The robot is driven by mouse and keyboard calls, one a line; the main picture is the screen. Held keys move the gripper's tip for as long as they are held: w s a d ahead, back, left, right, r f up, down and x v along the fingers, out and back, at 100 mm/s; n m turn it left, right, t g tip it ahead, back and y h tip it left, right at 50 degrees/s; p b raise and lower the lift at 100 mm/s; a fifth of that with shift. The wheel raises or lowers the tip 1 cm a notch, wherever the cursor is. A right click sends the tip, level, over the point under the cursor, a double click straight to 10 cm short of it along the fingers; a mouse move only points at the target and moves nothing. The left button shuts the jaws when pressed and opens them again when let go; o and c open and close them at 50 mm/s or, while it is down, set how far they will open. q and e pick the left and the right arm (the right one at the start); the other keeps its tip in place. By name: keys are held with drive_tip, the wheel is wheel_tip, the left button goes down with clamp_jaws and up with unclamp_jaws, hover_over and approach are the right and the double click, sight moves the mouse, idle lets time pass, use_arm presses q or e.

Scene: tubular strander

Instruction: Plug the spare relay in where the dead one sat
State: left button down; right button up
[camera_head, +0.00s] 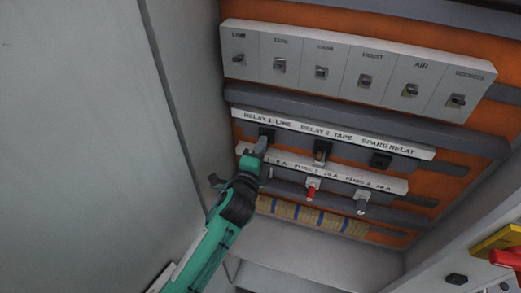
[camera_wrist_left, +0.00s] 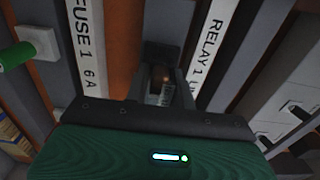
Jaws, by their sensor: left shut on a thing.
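The relay row has label strips for Relay 1 Line, Relay 2 Tape and Spare Relay (camera_head: 388,145). My left gripper (camera_head: 261,146) reaches up to the Relay 1 socket (camera_head: 266,132). In the left wrist view its fingers (camera_wrist_left: 163,92) are shut on a small relay (camera_wrist_left: 161,76) with a coppery inside, right at the black socket (camera_wrist_left: 161,53). The fingers hide how far it is seated. A relay (camera_head: 321,154) sits at Relay 2. The spare socket (camera_head: 380,160) looks dark and empty. My right gripper is not in view.
A row of labelled switches (camera_head: 366,80) is above. Below are fuse holders, one with a red cap (camera_head: 311,191) and one grey (camera_head: 361,204), and a terminal strip (camera_head: 310,216). The cabinet side wall (camera_head: 190,70) is close to my left arm.

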use_arm(q)
drive_tip(key=shift+w+d, duration=0.2)
drive_tip(key=shift+w, duration=0.45)
drive_tip(key=c, duration=1.1)
unclamp_jaws()
drive_tip(key=shift+s+a+f, duration=0.1)
drive_tip(key=shift+s, duration=0.15)
drive_tip(key=b+v, duration=0.5)
drive_tip(key=v, duration=0.8)
drive_tip(key=shift+s, duration=0.1)
